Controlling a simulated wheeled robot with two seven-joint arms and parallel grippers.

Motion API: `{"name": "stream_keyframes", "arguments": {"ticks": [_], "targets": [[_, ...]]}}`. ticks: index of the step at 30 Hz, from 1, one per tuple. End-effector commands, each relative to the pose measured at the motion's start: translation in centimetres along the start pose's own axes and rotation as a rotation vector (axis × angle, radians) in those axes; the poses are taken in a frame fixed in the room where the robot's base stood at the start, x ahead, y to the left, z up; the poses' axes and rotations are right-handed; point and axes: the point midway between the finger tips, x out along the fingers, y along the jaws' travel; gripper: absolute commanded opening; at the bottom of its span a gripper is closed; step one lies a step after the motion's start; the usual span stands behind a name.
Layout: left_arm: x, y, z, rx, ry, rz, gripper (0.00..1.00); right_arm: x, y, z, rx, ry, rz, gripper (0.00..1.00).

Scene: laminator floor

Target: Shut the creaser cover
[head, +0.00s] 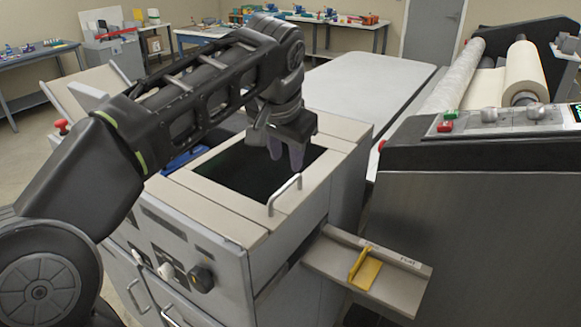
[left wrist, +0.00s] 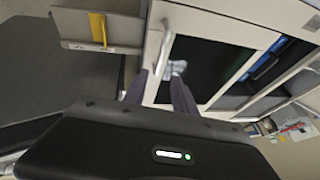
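The creaser (head: 215,215) is the grey and beige machine in the middle of the head view. Its top has a beige frame around a dark rectangle (head: 245,180), with a pale bar handle (head: 285,194) at the near right edge. I cannot tell whether the dark rectangle is a tinted pane or an opening. The handle (left wrist: 165,52) and dark area (left wrist: 205,68) also show in the left wrist view. My left gripper (head: 284,160) is over the dark area, behind the handle. Its fingers (left wrist: 158,92) are apart and hold nothing. My right gripper is out of view.
A tray with a yellow guide (head: 365,270) juts from the creaser's right side. The laminator (head: 475,190) with its rolls stands at right. A white table (head: 365,90) and benches stand behind.

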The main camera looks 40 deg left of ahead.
Motion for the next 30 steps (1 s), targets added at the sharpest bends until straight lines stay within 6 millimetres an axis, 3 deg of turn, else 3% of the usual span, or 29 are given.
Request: {"name": "stream_keyframes", "arguments": {"ticks": [11, 24, 30], "targets": [[0.9, 0.1, 0.0, 0.001, -0.002, 0.002, 0.33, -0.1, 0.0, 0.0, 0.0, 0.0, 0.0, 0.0], [7.0, 0.1, 0.0, 0.003, -0.004, 0.003, 0.33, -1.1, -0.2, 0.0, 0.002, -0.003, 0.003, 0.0], [8.1, 0.1, 0.0, 0.002, -0.001, 0.003, 0.33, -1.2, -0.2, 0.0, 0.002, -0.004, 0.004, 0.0]]}}
